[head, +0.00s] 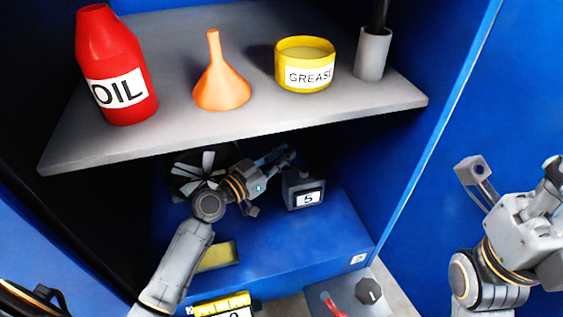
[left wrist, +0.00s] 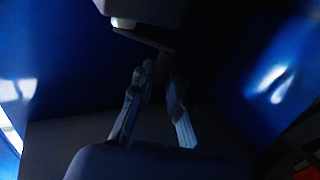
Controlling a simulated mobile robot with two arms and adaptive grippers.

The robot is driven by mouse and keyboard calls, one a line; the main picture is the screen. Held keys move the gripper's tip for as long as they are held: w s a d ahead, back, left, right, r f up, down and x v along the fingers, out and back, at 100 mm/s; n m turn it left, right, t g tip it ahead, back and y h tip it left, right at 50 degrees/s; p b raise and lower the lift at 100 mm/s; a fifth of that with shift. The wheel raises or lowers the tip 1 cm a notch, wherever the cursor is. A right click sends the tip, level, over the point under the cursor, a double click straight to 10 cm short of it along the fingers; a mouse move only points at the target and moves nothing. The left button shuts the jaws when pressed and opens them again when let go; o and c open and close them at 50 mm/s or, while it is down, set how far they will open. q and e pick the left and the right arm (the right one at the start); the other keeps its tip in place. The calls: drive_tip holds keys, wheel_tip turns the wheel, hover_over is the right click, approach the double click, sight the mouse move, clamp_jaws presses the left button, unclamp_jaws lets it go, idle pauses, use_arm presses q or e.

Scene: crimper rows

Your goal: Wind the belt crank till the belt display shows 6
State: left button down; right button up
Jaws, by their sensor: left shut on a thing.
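The grey display box (head: 304,188) shows 5 and stands on the blue surface under the shelf. My left gripper (head: 284,160) reaches under the shelf, just behind and to the left of this box. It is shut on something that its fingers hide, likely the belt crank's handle. In the left wrist view the two fingers (left wrist: 158,105) come together around a dark part, too dim to make out. The crank itself cannot be told clearly in either view. My right gripper (head: 514,172) is raised at the right, fingers apart and empty.
The grey shelf (head: 200,130) above my left arm holds a red oil bottle (head: 117,70), an orange funnel (head: 219,87), a yellow grease tin (head: 305,65) and a grey cup (head: 373,54). A fan (head: 187,172) is behind my left wrist. A black knob (head: 368,290) and red lever (head: 333,303) are below.

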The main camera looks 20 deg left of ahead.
idle(0.3)
use_arm(q)
drive_tip(key=c, duration=1.3)
unclamp_jaws()
wheel_tip(320, 180, up, 10)
